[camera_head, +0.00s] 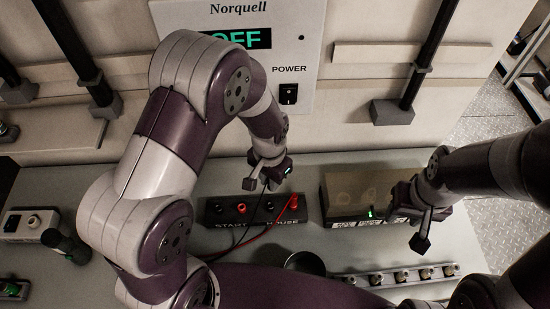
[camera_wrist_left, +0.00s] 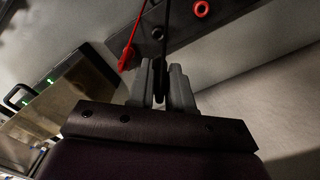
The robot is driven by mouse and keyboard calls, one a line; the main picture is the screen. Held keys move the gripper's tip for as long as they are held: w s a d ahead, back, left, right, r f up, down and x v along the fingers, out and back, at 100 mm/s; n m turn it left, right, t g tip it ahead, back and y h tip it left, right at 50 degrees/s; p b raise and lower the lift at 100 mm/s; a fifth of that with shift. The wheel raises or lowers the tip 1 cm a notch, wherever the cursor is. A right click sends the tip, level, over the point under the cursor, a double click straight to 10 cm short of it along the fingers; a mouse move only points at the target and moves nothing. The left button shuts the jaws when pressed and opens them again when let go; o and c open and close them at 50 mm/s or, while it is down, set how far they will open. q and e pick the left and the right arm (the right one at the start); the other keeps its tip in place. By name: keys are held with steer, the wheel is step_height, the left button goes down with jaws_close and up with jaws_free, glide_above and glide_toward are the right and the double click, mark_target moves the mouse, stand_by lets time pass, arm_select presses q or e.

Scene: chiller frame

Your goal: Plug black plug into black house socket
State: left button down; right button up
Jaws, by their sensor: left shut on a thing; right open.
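The socket block (camera_head: 228,219) lies on the bench, with START and HOUSE labels and red and black sockets. A red plug (camera_head: 294,202) sits at the right-hand HOUSE socket, and it also shows in the left wrist view (camera_wrist_left: 126,57). The black house socket (camera_head: 268,206) is just left of it. My left gripper (camera_head: 262,182) is shut on the black plug (camera_wrist_left: 158,76), above and behind the HOUSE end. The plug appears apart from the socket. My right gripper (camera_head: 420,228) is open and empty at the right.
A brown box (camera_head: 350,191) with a green light stands right of the block. A dark round cup (camera_head: 305,263) and a row of small fittings (camera_head: 402,275) are in front. The panel (camera_head: 300,45) reads OFF, with a power switch (camera_head: 288,93). Red and black cables loop over the bench.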

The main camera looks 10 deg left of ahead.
arm_select(q)
steer(key=shift+s+f+b, duration=0.35)
steer(key=shift+f+b, duration=0.05)
steer(key=shift+f, duration=0.3)
steer(key=f+b, duration=0.2)
steer(key=f, duration=0.1)
steer(key=shift+s+f+b, duration=0.25)
steer(key=shift+s+b, duration=0.1)
steer(key=shift+s, duration=0.05)
steer(key=shift+w+f, duration=0.25)
steer(key=shift+f, duration=0.15)
steer(key=shift+r, duration=0.1)
arm_select(e)
steer(key=f, duration=0.1)
steer(key=s+f, duration=0.1)
steer(key=f, duration=0.1)
steer(key=shift+s+f, duration=0.2)
arm_select(q)
steer(key=shift+s, duration=0.2)
arm_select(e)
steer(key=shift+s, duration=0.15)
arm_select(q)
steer(key=shift+w, duration=0.15)
arm_select(e)
steer(key=shift+r, duration=0.15)
arm_select(q)
steer(key=shift+p, duration=0.35)
arm_select(e)
steer(key=shift+r, duration=0.35)
